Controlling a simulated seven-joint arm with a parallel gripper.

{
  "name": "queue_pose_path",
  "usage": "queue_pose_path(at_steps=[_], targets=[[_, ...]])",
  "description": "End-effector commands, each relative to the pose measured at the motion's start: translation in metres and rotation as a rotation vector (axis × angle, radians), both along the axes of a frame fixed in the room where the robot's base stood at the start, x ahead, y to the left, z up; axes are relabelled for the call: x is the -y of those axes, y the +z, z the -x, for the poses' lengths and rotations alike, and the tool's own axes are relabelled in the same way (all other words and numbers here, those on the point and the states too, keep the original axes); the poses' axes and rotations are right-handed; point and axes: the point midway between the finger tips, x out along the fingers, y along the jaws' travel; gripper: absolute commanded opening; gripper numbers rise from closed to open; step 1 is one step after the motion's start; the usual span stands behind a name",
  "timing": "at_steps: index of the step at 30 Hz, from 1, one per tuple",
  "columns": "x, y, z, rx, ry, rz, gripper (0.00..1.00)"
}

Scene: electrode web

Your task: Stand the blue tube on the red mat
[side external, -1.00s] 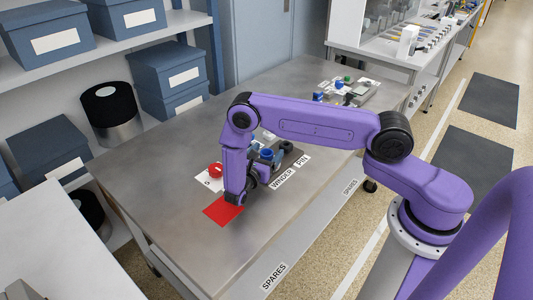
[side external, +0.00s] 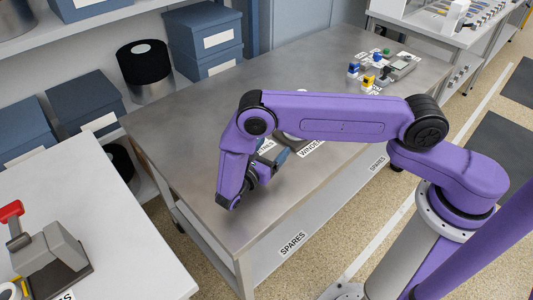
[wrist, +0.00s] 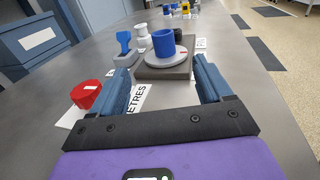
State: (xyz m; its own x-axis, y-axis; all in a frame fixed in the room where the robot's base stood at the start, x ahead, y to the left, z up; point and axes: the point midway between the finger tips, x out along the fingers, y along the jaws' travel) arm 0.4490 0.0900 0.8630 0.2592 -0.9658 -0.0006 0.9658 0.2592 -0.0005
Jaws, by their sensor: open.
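The blue tube (wrist: 164,43) stands upright on a round grey disc (wrist: 160,58) on a dark block in the wrist view, ahead of my gripper (wrist: 162,70). My gripper's two blue fingers are spread apart with nothing between them, and the tube is beyond the tips. In the side view my gripper (side external: 276,160) is low over the table, mostly behind my arm, and the tube is hidden. The red mat does not show in either view now.
A red knobbed piece (wrist: 86,94) sits on a white card just left of my left finger. Bare table lies to the right.

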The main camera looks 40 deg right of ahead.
Motion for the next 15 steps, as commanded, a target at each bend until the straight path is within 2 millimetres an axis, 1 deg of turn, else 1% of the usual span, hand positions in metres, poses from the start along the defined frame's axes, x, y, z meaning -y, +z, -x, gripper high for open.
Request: queue_pose_path(at_steps=[1,3,6,12,15], targets=[[-0.007,0.000,0.001,0.001,0.002,0.001,0.78],[-0.014,0.000,0.003,0.002,0.001,0.000,0.78],[-0.019,0.000,0.005,0.001,0.000,0.001,0.78],[-0.022,0.001,0.006,0.001,-0.001,-0.001,0.78],[-0.022,0.006,0.006,0.007,-0.010,-0.021,0.78]])
